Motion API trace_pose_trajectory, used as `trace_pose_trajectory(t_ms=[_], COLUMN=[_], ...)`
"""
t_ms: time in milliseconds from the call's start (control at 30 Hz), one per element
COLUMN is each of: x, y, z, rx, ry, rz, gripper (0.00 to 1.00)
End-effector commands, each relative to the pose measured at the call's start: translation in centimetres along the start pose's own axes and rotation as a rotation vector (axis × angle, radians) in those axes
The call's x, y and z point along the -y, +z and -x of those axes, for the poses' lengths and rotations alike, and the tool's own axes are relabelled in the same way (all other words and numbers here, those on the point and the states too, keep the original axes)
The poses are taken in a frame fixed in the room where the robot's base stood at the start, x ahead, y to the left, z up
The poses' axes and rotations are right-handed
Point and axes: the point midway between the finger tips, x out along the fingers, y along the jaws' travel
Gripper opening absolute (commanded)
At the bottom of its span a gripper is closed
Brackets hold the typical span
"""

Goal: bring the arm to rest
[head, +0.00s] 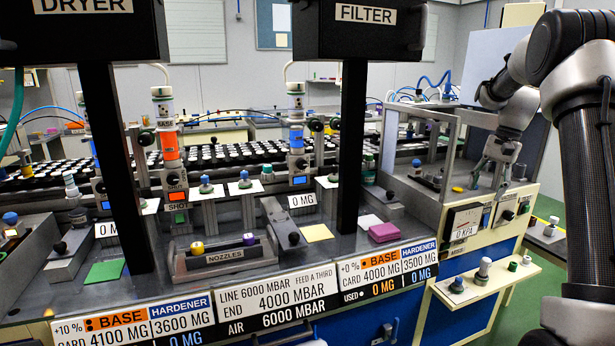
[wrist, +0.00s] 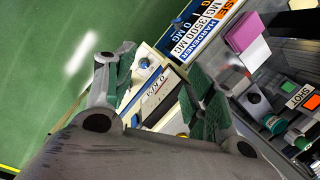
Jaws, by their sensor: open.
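My gripper (head: 492,172) is at the right of the head view, fingers pointing down, in front of the glass-sided booth at the bench's right end. It is open and nothing shows between its fingers. In the wrist view my gripper (wrist: 158,88) has its two green-padded fingers spread wide, with the bench's right-hand part and the green floor beyond them. My arm (head: 560,90) reaches in from the right edge and bends down to the gripper.
A gauge panel (head: 464,224) reading 0 KPA stands below the gripper. A small shelf (head: 490,290) with several knobbed parts juts out at the lower right. A pink block (head: 384,232), a yellow pad (head: 317,233) and a nozzles tray (head: 225,262) lie on the bench.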

Motion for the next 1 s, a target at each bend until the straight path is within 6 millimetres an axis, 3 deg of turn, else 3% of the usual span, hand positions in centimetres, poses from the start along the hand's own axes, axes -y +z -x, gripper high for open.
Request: trace_pose_trajectory(t_ms=[333, 600, 700, 800, 1000], x=[-6.0, -12.4, -14.4, -15.2, -14.8], y=[16.6, 28.7, 31.9, 33.9, 35.1], z=[2.0, 0.3, -0.6, -0.6, 1.1], rx=[-0.164, -0.299, -0.345, -0.397, -0.488], ry=[0.084, 0.114, 0.108, 0.087, 0.043], rz=[0.443, 0.681, 0.726, 0.761, 0.804], gripper=[0.54, 0.54, 0.54, 0.54, 0.54])
